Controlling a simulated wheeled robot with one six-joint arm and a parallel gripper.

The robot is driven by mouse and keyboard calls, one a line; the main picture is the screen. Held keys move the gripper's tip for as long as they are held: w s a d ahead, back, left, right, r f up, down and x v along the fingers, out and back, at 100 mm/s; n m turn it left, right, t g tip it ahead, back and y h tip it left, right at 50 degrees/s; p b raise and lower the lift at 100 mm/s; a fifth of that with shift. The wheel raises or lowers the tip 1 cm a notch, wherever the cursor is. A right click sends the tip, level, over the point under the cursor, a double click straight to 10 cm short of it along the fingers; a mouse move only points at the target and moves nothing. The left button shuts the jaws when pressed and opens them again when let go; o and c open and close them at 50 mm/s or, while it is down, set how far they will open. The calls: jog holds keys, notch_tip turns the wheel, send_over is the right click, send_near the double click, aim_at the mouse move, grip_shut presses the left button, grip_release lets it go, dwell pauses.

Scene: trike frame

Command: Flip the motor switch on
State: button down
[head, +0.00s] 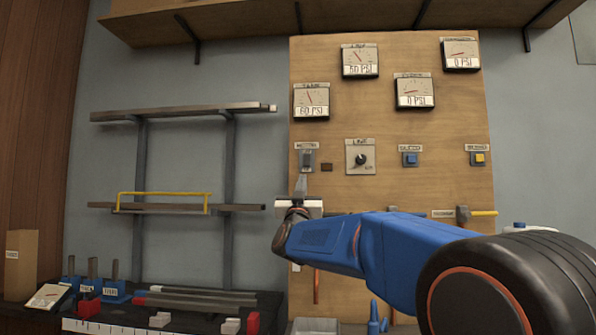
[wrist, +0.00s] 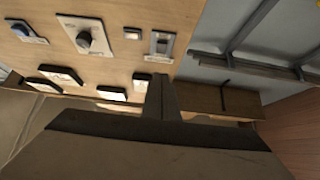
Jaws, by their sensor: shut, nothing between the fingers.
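The motor switch (head: 306,159) is a small grey plate with a lever, at the left edge of the wooden panel (head: 390,130) under a small label. It also shows in the wrist view (wrist: 161,43), where the picture is upside down. The lever's exact position is too small to tell. My gripper (head: 301,180) is shut and empty, its fingers pointing up just below the switch in the head view. In the wrist view the closed fingers (wrist: 163,82) stand near the switch plate with a visible gap in the picture. Contact cannot be told.
A small dark square (head: 327,167), a line knob (head: 360,157), a blue button (head: 410,159) and a yellow button (head: 479,158) sit right of the switch. Several gauges hang above. A metal rack (head: 180,112) stands left; a wooden shelf (head: 250,20) overhangs the top.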

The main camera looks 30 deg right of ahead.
aim_at(306, 164)
dwell(0.3)
jog(key=shift+w+d+f+x, duration=0.15)
jog(key=shift+w+f+x, duration=0.15)
jog(key=shift+x, duration=1.85)
jog(key=shift+w+d+f+x, duration=0.2)
jog(key=shift+f+x, duration=0.25)
jog(key=shift+x, duration=1.7)
jog(key=shift+w+d+f+x, duration=0.2)
jog(key=shift+f+x, duration=0.15)
jog(key=shift+x, duration=1.8)
jog(key=shift+w+f, duration=0.1)
jog(key=shift+w+d+f, duration=0.15)
jog(key=shift+w, duration=0.1)
jog(key=shift+s, duration=0.1)
